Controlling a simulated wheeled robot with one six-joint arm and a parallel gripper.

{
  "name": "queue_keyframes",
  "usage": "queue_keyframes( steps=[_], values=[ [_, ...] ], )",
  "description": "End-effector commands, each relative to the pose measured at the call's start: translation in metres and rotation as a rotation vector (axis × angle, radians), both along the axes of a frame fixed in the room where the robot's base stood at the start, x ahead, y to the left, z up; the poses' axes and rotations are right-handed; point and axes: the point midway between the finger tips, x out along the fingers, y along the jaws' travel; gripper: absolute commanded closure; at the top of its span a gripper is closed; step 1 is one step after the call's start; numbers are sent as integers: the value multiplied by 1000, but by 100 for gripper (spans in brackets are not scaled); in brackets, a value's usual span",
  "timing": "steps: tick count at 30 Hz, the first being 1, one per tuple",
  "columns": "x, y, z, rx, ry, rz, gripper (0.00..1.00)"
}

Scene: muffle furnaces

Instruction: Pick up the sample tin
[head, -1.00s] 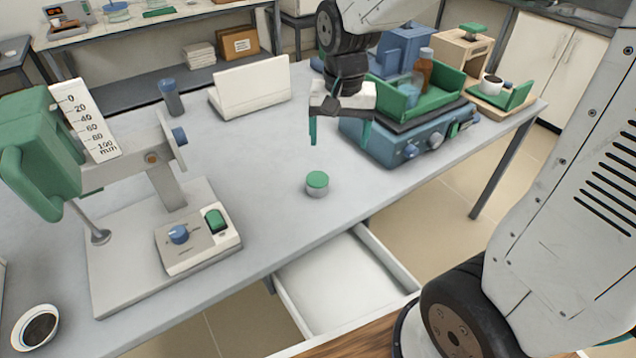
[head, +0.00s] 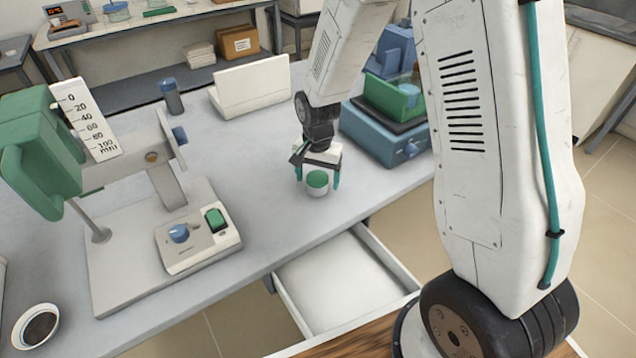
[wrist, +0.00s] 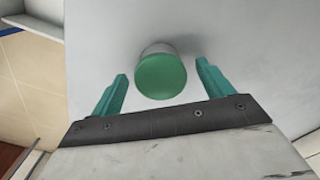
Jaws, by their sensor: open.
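The sample tin (head: 317,184) is a small round tin with a green lid and a pale body. It stands upright on the grey bench near the front edge, above the open drawer. My gripper (head: 318,180) is at the tin, pointing down, with its teal fingers apart. In the wrist view the tin's green lid (wrist: 161,77) lies between and slightly beyond the fingertips of my open gripper (wrist: 160,75). Gaps show on both sides, so the fingers do not appear to touch it.
A white drawer (head: 345,283) stands open below the bench edge. A stand with a green head (head: 45,155) and a white base is at left. A blue device (head: 375,135) with a green tray is behind at right. A white folded panel (head: 250,88) stands at the back.

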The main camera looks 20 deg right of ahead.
Motion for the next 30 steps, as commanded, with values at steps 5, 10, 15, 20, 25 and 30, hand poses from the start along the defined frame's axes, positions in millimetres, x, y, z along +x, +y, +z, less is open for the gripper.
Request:
queue_keyframes(
  steps=[5,10,15,20,25,30],
  values=[
    [0,0,-16,0,0,1,21],
    [1,1,-16,0,-1,1,21],
    [1,1,-16,0,-1,2,54],
    [1,1,-16,0,-1,2,71],
    [1,1,-15,0,-1,2,71],
    [1,1,-9,0,-3,2,71]
  ],
)
